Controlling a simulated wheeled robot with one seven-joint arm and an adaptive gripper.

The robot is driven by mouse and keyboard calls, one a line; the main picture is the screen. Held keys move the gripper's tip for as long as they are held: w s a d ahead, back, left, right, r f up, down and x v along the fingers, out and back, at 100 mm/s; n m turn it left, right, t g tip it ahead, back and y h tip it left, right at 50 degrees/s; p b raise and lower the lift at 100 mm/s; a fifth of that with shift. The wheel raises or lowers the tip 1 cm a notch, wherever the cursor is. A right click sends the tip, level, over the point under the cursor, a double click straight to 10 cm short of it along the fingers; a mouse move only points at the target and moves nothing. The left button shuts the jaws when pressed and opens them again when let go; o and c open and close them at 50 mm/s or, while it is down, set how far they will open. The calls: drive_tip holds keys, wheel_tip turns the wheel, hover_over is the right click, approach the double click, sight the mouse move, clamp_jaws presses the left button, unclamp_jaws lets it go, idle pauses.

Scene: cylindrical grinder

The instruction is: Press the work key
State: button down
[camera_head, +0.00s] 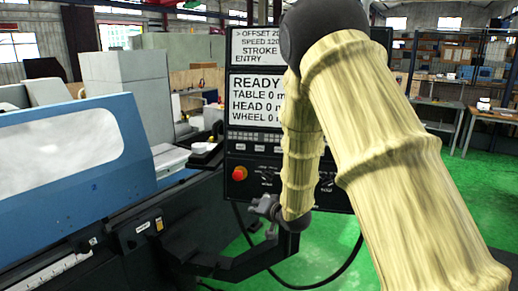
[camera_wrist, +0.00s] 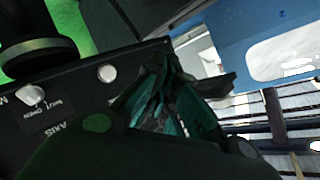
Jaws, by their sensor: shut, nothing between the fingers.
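The control panel (camera_head: 233,150) of the grinder stands behind my arm in the head view, with two screens, rows of small keys and a red stop button (camera_head: 239,173). I cannot make out which key is the work key; my arm hides the panel's middle. My gripper (camera_head: 262,207) is at the panel's lower edge. In the wrist view my gripper (camera_wrist: 160,65) is shut and empty, its fingers dark with teal parts. The panel face (camera_wrist: 75,95) lies beyond it, with a pale round button (camera_wrist: 107,73) and a small switch (camera_wrist: 30,95); contact cannot be told.
The blue grinder cover (camera_head: 70,150) with a window is at the left. A black support arm (camera_head: 215,258) and a hanging cable (camera_head: 340,270) are below the panel. Green floor is open at the right.

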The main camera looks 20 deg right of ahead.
sight(260, 148)
drive_tip(key=w+r+t+y+p, duration=0.1)
drive_tip(key=w+r, duration=0.3)
drive_tip(key=r, duration=1.2)
drive_tip(key=shift+w+t+p, duration=0.15)
drive_tip(key=shift+t+p, duration=0.25)
drive_tip(key=shift+t, duration=0.1)
drive_tip(key=shift+w+d+f, duration=0.25)
drive_tip(key=shift+w+d, duration=0.45)
drive_tip(key=shift+w, duration=0.55)
drive_tip(key=shift+w+d+f, duration=0.3)
drive_tip(key=shift+w+d, duration=0.4)
drive_tip(key=shift+w, duration=0.55)
drive_tip(key=shift+w+d+f, duration=0.25)
drive_tip(key=shift+w+d, duration=0.45)
drive_tip(key=shift+w, duration=0.55)
drive_tip(key=shift+w+p, duration=0.15)
drive_tip(key=shift+p, duration=0.25)
drive_tip(key=shift+w+d+f, duration=0.1)
drive_tip(key=shift+w+d, duration=0.1)
drive_tip(key=shift+w, duration=0.1)
